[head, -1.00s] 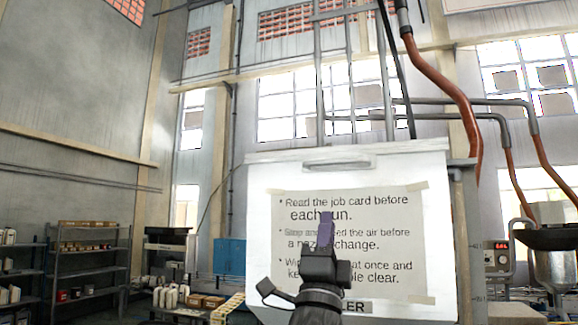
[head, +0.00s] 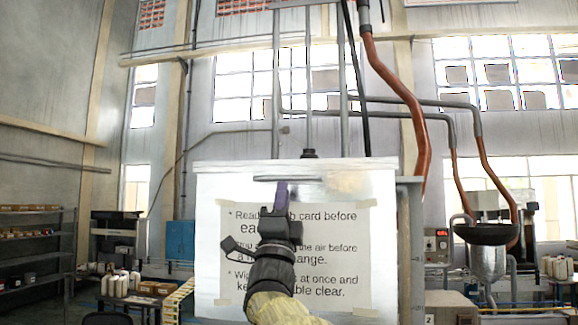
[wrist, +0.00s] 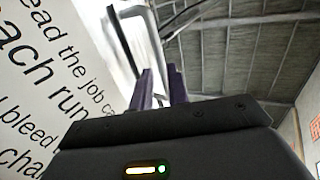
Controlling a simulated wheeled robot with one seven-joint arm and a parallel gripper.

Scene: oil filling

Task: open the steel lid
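A large white box (head: 382,225) with a printed notice fills the middle of the head view. The steel lid (head: 350,166) shows as a thin, shut edge along its top. A bar handle (head: 300,179) sits on the front just below that edge. My gripper (head: 281,190) points up in front of the box, its purple fingertips overlapping the underside of the handle in the picture. Contact cannot be told. In the wrist view the two fingers (wrist: 160,88) stand apart with a gap and no clear object gripped. A pale metal edge (wrist: 130,45) shows beyond them.
Orange pipes (head: 415,125) and grey conduits run above and to the right. A hopper with a dark bowl (head: 487,234) stands at the right. Shelves (head: 35,235) and a bench with white bottles (head: 120,284) are at the left.

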